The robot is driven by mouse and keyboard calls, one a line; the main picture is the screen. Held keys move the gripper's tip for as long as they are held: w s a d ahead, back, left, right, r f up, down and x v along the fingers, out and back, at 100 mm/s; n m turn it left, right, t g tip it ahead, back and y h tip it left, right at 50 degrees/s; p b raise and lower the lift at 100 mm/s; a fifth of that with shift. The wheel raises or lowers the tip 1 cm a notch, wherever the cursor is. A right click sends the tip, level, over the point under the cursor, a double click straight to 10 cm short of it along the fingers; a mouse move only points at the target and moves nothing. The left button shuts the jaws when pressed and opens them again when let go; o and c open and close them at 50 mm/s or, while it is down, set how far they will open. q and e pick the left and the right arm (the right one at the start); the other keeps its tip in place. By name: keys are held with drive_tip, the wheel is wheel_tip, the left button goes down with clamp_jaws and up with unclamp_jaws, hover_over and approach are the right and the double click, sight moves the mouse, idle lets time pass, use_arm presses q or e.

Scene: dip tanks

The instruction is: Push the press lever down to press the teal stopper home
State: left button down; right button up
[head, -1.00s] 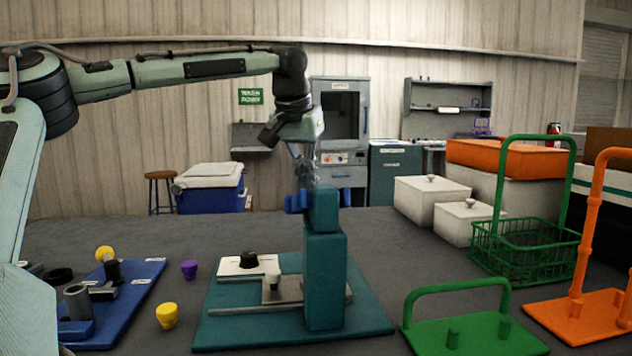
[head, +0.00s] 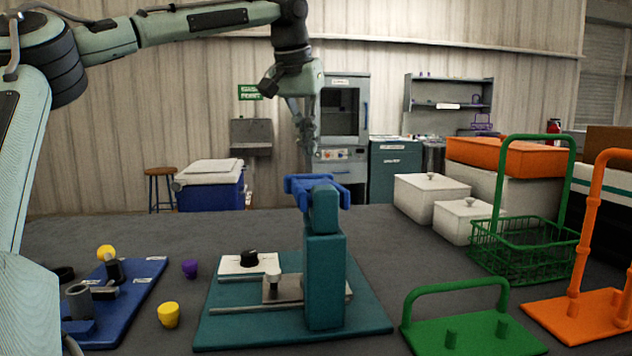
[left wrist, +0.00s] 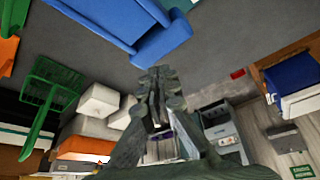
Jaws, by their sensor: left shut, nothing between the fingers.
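The press is a teal post (head: 325,280) on a teal base plate, with a blue lever (head: 300,184) at its top. In the left wrist view the blue lever (left wrist: 160,40) lies just beyond my fingertips. My left gripper (head: 309,150) is shut and empty, above the lever in the head view and apart from it there. The left wrist view also shows its fingers (left wrist: 155,80) together. A metal carriage (head: 283,290) with a small grey-topped piece sits beside the post. I cannot make out a teal stopper; the post hides part of the press. My right gripper is out of view.
A blue board (head: 125,300) with fittings lies at the left, near a purple piece (head: 190,268) and a yellow piece (head: 168,315). A green handled stand (head: 470,335), orange stand (head: 590,310) and green basket (head: 525,260) occupy the right. Grey table between is clear.

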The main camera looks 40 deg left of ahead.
use_arm(q)
drive_tip(key=shift+r, duration=2.45)
